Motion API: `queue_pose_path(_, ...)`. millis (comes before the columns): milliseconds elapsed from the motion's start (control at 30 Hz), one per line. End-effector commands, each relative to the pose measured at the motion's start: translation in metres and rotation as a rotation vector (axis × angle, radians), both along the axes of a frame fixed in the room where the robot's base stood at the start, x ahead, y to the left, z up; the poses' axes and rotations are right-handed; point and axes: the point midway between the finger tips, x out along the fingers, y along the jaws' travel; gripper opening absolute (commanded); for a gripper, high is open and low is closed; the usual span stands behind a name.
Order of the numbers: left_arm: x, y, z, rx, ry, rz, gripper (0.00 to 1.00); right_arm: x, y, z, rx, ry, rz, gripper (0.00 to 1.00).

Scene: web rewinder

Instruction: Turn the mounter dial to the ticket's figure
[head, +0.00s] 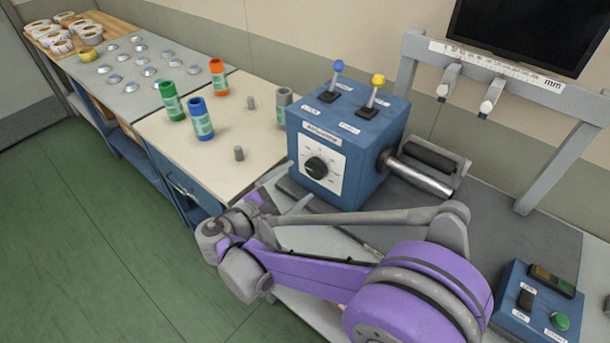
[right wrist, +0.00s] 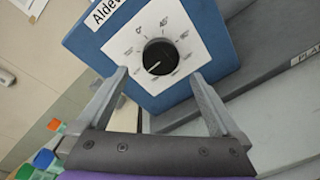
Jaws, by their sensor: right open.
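The mounter dial (head: 316,167) is a round black knob on a white scale plate, on the front of the blue mounter box (head: 378,150). In the right wrist view the dial (right wrist: 160,57) sits between and beyond my fingertips, with a pale pointer mark toward the lower left of that picture. My right gripper (right wrist: 160,76) is open and empty, facing the dial with no visible contact. In the head view my right gripper (head: 284,190) is partly hidden at the box's lower left. My left gripper and a readable ticket are not visible.
Two levers, blue (head: 338,67) and yellow (head: 378,80), stand on the box. A roller (head: 425,177) sticks out right. Green, blue and orange cylinders (head: 201,118) stand on the cream table. A button box (head: 540,302) sits lower right. A dark screen (head: 525,30) hangs behind.

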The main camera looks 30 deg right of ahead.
Motion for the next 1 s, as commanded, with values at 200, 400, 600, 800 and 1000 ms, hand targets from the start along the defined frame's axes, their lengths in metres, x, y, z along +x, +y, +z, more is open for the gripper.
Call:
queue_pose_path(200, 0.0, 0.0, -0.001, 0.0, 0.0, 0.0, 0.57, -0.014, 0.037, 0.005, 0.001, 0.0, 0.003, 1.0)
queue_pose_path(400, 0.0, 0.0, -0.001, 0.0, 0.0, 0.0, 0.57, -0.02, 0.05, 0.007, 0.001, 0.0, 0.001, 1.0)
queue_pose_path(600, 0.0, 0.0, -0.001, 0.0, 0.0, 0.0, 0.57, -0.021, 0.051, 0.007, 0.001, 0.0, -0.001, 1.0)
queue_pose_path(800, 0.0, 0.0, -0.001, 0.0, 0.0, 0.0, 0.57, -0.021, 0.051, 0.007, 0.001, 0.0, -0.001, 1.0)
queue_pose_path(1000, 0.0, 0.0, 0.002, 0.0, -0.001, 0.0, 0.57, -0.024, 0.044, 0.007, 0.036, 0.001, -0.006, 1.0)
